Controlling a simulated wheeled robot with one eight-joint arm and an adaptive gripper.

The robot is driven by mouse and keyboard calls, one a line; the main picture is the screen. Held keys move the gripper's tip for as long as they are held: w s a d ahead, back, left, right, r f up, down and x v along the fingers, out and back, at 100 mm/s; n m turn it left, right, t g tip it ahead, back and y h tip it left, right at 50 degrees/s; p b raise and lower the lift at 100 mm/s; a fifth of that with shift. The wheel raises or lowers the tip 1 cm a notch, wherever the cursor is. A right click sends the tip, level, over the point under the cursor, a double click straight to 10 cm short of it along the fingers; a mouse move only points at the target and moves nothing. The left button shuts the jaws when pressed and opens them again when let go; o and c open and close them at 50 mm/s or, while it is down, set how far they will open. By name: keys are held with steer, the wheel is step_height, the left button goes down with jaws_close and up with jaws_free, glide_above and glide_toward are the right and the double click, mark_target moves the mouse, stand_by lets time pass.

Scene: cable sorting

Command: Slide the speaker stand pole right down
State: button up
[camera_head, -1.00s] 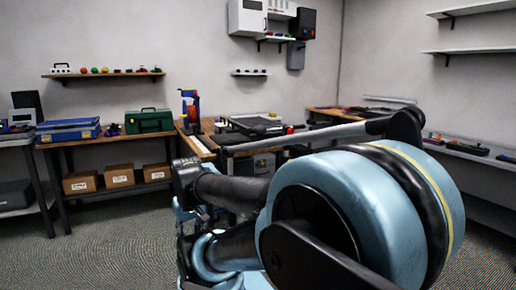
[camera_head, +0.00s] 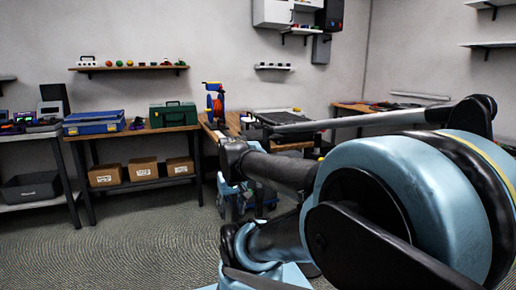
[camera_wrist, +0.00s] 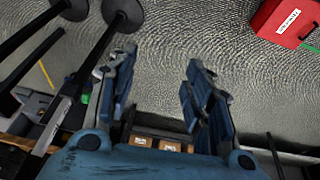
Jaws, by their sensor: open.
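My gripper (camera_wrist: 160,58) is open and empty in the wrist view, with its two blue fingers spread over the patterned floor. Neither is between the fingers. In the head view my arm covers the right foreground, and I cannot make out the gripper or a speaker stand.
In the head view, a bench with a blue case (camera_head: 93,122) and a green toolbox (camera_head: 173,115) stands left, cardboard boxes (camera_head: 143,168) below it. A red box (camera_wrist: 290,22) lies top right in the wrist view. Floor (camera_head: 150,235) is clear at lower left.

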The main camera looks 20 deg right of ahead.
steer(key=w+d+r+n+h, duration=0.3)
steer(key=w+d+n+h, duration=0.15)
steer(key=w, duration=0.45)
steer(key=w+d+r+n+h, duration=0.3)
steer(key=w+r+n, duration=0.15)
steer(key=w, duration=0.55)
steer(key=w+d+r+n+h, duration=0.25)
steer(key=w+n+h, duration=0.2)
steer(key=w, duration=0.45)
steer(key=w+a+n+g+h, duration=0.3)
steer(key=w+n+h, duration=0.1)
steer(key=w+h, duration=0.25)
steer(key=shift+y, duration=0.45)
steer(key=d, duration=1.7)
steer(key=shift+w+f, duration=0.4)
steer(key=shift+c, duration=0.6)
jaws_close()
